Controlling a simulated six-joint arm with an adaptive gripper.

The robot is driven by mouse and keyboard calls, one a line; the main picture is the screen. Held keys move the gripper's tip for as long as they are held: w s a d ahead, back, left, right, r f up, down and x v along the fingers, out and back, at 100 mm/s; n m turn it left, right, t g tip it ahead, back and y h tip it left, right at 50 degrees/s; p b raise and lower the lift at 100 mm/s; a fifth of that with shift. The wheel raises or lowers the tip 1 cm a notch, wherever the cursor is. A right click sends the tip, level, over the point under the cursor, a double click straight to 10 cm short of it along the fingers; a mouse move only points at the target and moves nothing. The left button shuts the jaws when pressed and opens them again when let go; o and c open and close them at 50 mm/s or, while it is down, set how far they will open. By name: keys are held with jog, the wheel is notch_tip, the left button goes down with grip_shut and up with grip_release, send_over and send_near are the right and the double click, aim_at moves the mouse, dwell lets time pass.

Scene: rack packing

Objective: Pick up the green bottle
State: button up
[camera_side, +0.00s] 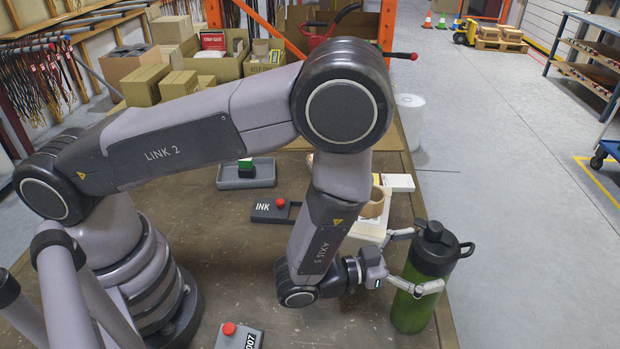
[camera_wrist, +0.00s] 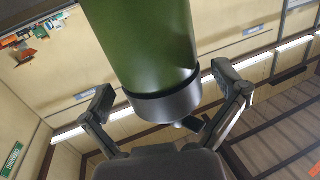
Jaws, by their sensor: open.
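The green bottle (camera_side: 412,312), with a dark lid and a loop handle, stands upright near the right edge of the table. In the wrist view its green body (camera_wrist: 145,45) fills the upper middle, with the dark band and grey collar below it. My gripper (camera_side: 424,261) is turned sideways at the bottle's upper part, with one finger on each side of it. In the wrist view the open fingers (camera_wrist: 164,82) flank the bottle, with visible gaps. I cannot tell from the side view whether a finger touches it.
The table (camera_side: 380,330) ends just right of the bottle. A roll of brown tape (camera_side: 374,204) and white boxes (camera_side: 397,182) lie behind my wrist. An INK tray (camera_side: 270,211) and a grey tray (camera_side: 246,175) sit farther left. Cardboard boxes stand at the back.

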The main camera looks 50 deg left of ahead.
jog(key=shift+x, duration=1.9)
jog(key=c, duration=1)
jog(key=shift+r, duration=0.1)
jog(key=shift+c, duration=0.5)
jog(key=shift+r, duration=0.1)
